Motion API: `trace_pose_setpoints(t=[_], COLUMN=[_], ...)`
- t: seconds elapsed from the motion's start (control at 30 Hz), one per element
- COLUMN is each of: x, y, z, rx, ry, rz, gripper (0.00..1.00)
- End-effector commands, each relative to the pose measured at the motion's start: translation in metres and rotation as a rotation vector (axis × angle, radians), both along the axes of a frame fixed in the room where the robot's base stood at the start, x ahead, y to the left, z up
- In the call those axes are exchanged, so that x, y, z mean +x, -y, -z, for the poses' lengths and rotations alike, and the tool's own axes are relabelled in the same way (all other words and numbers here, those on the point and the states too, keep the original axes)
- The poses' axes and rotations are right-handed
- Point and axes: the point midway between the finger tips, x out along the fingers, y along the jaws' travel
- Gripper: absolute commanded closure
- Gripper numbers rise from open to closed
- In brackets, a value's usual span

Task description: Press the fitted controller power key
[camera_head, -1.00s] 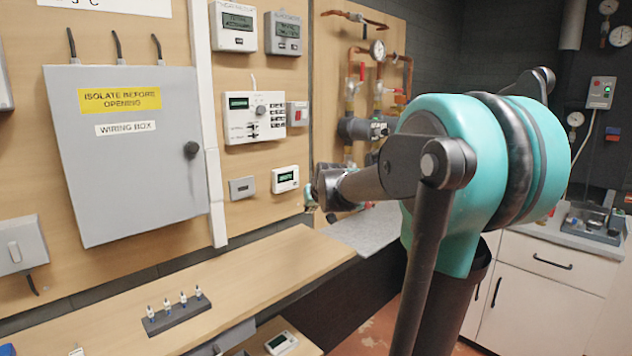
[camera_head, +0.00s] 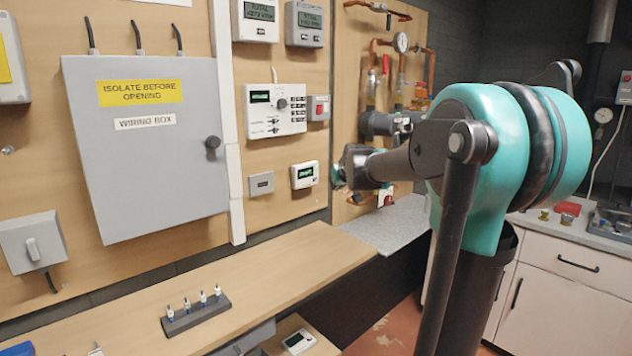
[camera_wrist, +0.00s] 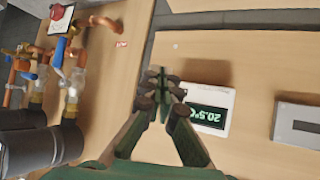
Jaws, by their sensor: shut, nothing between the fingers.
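The fitted controller (camera_head: 304,174) is a small white box with a lit screen on the wooden wall panel. In the wrist view the controller (camera_wrist: 208,112) appears turned, its screen reading about 20.5°C. I cannot make out a power key; part of its left side is behind my finger. My gripper (camera_wrist: 162,88) is shut and empty, its tips overlapping the controller's left edge in that view. In the head view my gripper (camera_head: 338,177) is just right of the controller, close to the wall panel. I cannot tell whether it touches.
A small grey plate (camera_head: 261,184) sits left of the controller, and a larger white control panel (camera_head: 275,111) is above. Copper pipework (camera_head: 398,60) stands right. Below is a wooden bench (camera_head: 275,262). Another white controller (camera_head: 298,341) lies lower down.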

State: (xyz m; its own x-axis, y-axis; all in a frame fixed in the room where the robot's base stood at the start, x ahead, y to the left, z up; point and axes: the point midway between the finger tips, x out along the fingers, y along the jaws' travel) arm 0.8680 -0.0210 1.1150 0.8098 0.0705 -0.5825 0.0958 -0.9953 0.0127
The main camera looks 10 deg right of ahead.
Motion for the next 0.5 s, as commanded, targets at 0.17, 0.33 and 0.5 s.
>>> trace_pose_setpoints(t=[0.17,0.33,0.5], x=[0.020,0.038,0.050], y=[-0.016,-0.028,-0.038], z=[0.000,0.000,0.000], rx=[0.000,0.000,0.000], ry=[0.000,0.000,0.000], rz=[-0.002,-0.002,-0.002], gripper=[1.00,1.00,1.00])
